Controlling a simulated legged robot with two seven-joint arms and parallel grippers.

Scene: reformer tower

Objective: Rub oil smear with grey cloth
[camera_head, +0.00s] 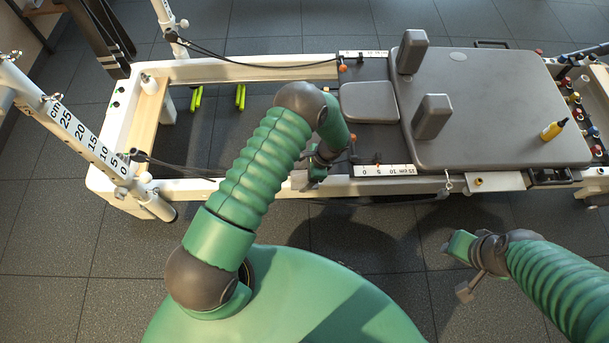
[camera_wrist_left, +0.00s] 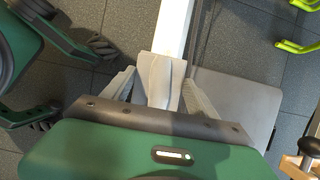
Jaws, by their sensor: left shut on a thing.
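My left gripper (camera_head: 316,172) is shut on the grey cloth (camera_wrist_left: 160,80), a pale folded piece between its two fingers in the left wrist view. In the head view the gripper is at the near white rail (camera_head: 225,190) of the reformer, with a small pale part of the cloth (camera_head: 301,180) showing beside it. The cloth overlaps the rail in the wrist view; I cannot tell whether they touch. I cannot make out the oil smear in either view. My right gripper (camera_head: 464,268) is over the floor, apart from the reformer; its finger opening is unclear.
The grey padded carriage (camera_head: 495,110) has two upright shoulder blocks and a yellow bottle (camera_head: 553,130) on it. A post with a number scale (camera_head: 75,128) stands at the left. Ropes run along the frame. The dark tiled floor (camera_head: 60,240) is clear at lower left.

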